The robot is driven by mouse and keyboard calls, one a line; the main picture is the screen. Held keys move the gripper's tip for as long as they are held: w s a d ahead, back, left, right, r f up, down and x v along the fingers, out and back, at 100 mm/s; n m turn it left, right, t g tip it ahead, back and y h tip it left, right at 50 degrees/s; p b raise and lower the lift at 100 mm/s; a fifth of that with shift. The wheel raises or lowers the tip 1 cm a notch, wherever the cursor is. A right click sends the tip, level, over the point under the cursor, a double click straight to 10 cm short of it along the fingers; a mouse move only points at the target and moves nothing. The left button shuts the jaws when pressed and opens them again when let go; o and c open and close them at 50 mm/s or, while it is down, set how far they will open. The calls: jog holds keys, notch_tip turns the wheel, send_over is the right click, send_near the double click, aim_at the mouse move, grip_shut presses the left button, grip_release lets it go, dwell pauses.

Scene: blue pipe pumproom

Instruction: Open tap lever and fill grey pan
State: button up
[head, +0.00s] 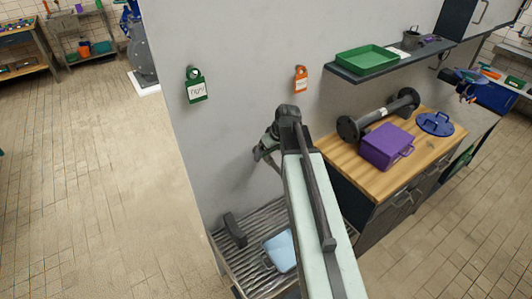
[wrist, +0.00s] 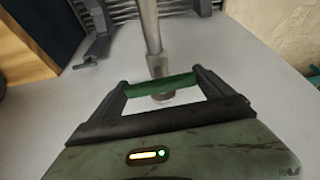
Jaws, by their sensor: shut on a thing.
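My gripper (wrist: 158,86) has its two dark fingers on either end of a green bar, the tap lever (wrist: 172,84), in the wrist view. The lever crosses a grey metal pipe (wrist: 150,28) with a round end below it. In the head view my gripper (head: 265,152) is at the grey wall above the slatted rack, and my arm hides most of the tap. A pale blue, square-looking pan (head: 281,250) with a thin loop handle sits on the rack, partly behind my arm. I cannot tell if it is the grey pan, or whether water is running.
A dark grey block-like piece (head: 235,230) is at the left of the slatted rack (head: 226,262). On the wooden counter (head: 345,168) are a purple box (head: 385,147), a dark flanged pipe (head: 372,120) and a blue lid (head: 435,124). A shelf holds a green tray (head: 367,60).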

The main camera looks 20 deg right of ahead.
jog(key=shift+n+y, duration=0.4)
jog(key=shift+n, duration=0.7)
jog(key=o, duration=1.1)
jog(key=shift+a, duration=0.1)
jog(key=p+v, duration=0.7)
jog(key=v, duration=0.1)
jog(key=shift+w, duration=0.2)
